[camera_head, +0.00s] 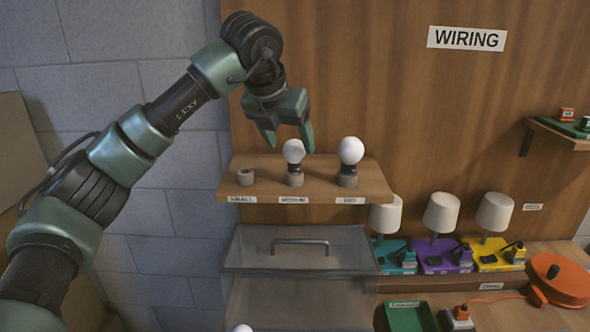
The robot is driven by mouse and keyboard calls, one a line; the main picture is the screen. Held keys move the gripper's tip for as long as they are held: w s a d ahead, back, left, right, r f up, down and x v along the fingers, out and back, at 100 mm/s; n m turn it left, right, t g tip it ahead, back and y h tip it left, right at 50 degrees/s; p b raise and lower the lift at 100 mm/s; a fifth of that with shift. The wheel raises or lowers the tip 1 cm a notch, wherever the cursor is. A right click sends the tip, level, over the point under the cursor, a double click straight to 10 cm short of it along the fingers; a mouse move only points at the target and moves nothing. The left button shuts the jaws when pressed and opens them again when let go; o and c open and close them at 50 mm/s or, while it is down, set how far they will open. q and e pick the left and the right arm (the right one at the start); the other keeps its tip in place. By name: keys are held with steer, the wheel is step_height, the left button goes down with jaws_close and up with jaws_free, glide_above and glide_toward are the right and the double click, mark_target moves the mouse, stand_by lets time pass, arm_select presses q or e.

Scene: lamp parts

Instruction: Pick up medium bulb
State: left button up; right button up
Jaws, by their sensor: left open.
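The medium bulb (294,152) is a white globe with a dark base. It stands upright in a grey holder (295,180) at the middle of the wooden shelf, above a label that seems to read medium. My left gripper (290,146) is open, pointing down, with its fingers around or just in front of the top of this bulb. I cannot tell whether they touch it. A larger white bulb (350,151) stands upright in a holder on the right of the shelf. A holder (245,177) on the left is empty. My right gripper is not in view.
The wooden shelf (215,190) is fixed to a wooden panel with a WIRING sign (466,39). Below it is a clear-lidded box (300,262) with a handle. Several lamps on coloured bases, an orange cord reel (560,278) and a green tray (405,317) are lower right.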

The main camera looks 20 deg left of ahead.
mark_target(297, 158)
arm_select(q)
steer(key=p+x, duration=0.3)
steer(key=x, duration=0.4)
steer(key=shift+w+r+p, duration=0.15)
steer(key=shift+p, duration=0.15)
steer(key=shift+w+f, duration=0.2)
steer(key=shift+f, duration=0.15)
steer(key=shift+c, duration=0.3)
steer(key=shift+d, duration=0.1)
steer(key=c, duration=1.1)
steer(key=shift+r, duration=0.1)
steer(key=shift+c, duration=0.2)
